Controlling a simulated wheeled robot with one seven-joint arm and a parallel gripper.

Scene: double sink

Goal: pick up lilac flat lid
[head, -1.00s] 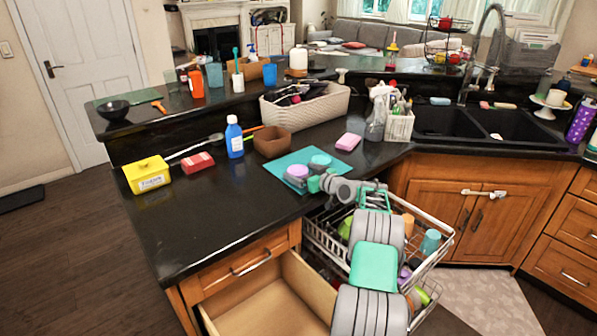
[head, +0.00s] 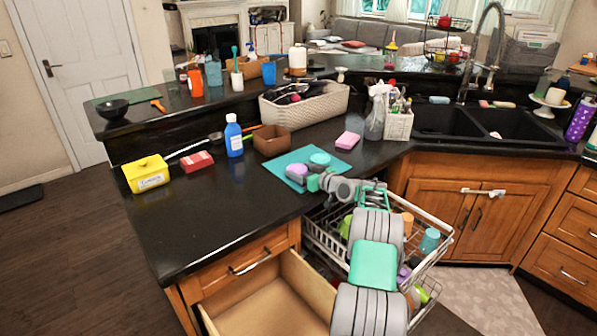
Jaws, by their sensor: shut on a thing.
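The lilac flat lid (head: 297,172) is at the teal mat (head: 290,159) on the dark counter, near its right front edge. My gripper (head: 308,181) reaches in from the right over the dish rack and is shut on the lid at its right side. My gripper hides part of the lid, and I cannot tell whether the lid is lifted off the mat. A mint-green round lid (head: 320,159) is just behind and to the right of it.
A pink sponge (head: 347,140), a brown box (head: 272,140) and a blue bottle (head: 234,136) stand around the mat. A wire dish rack (head: 432,222) with several dishes is below my arm. An open drawer (head: 262,300) juts out in front.

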